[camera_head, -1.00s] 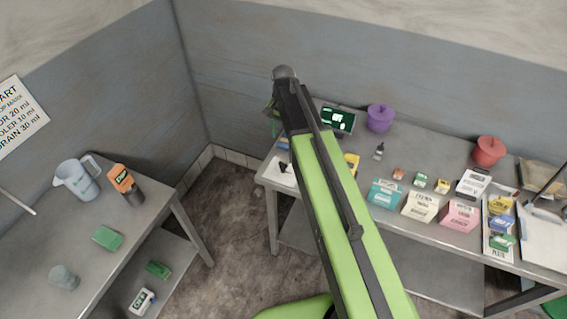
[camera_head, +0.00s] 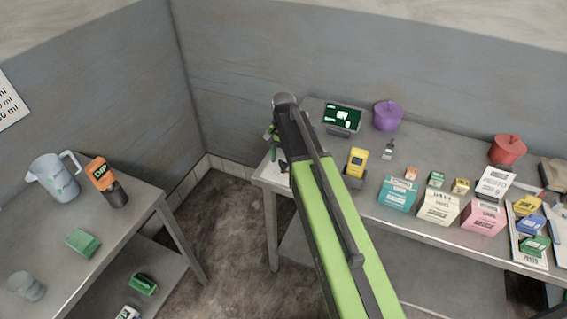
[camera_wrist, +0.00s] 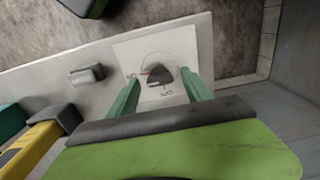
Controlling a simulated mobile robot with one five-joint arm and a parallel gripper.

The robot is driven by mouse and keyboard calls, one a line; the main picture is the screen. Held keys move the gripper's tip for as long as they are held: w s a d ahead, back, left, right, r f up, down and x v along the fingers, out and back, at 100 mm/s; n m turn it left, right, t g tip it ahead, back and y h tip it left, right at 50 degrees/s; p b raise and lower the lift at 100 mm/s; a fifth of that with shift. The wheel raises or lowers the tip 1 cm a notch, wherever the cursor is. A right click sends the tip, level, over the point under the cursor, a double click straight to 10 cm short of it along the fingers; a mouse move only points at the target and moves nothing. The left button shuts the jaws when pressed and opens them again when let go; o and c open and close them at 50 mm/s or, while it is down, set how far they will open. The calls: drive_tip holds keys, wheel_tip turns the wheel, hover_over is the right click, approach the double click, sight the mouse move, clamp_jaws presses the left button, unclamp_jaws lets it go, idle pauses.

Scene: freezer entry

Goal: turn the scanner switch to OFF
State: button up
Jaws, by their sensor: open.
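The switch is a dark knob (camera_wrist: 160,77) on a pale plate (camera_wrist: 192,42) in the wrist view. A thin arc is drawn around it and small lettering lies near it, too small to read surely. In the head view the plate (camera_head: 272,172) lies at the left end of the right table, partly hidden by my arm. My gripper (camera_wrist: 159,79) is open, its two green fingers reaching over the plate on either side of the knob. I cannot tell whether they touch it. In the head view my gripper (camera_head: 270,134) shows only in part. A yellow handheld device (camera_head: 356,161) stands in a dark holder.
A small screen (camera_head: 342,117), a purple pot (camera_head: 387,116) and several cartons, including a teal box (camera_head: 397,195), stand on the right table (camera_head: 440,225). A grey block (camera_wrist: 87,75) lies near the plate. A jug (camera_head: 55,178) stands on the left table. Floor lies between the tables.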

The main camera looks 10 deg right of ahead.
drive_tip(key=shift+c, duration=0.2)
clamp_jaws()
drive_tip(key=shift+n, duration=0.4)
drive_tip(key=n, duration=0.3)
drive_tip(key=shift+n, duration=0.4)
drive_tip(key=n, duration=0.4)
drive_tip(key=shift+n, duration=0.3)
drive_tip(key=n, duration=0.8)
drive_tip(key=shift+n, duration=0.3)
drive_tip(key=shift+s, duration=0.1)
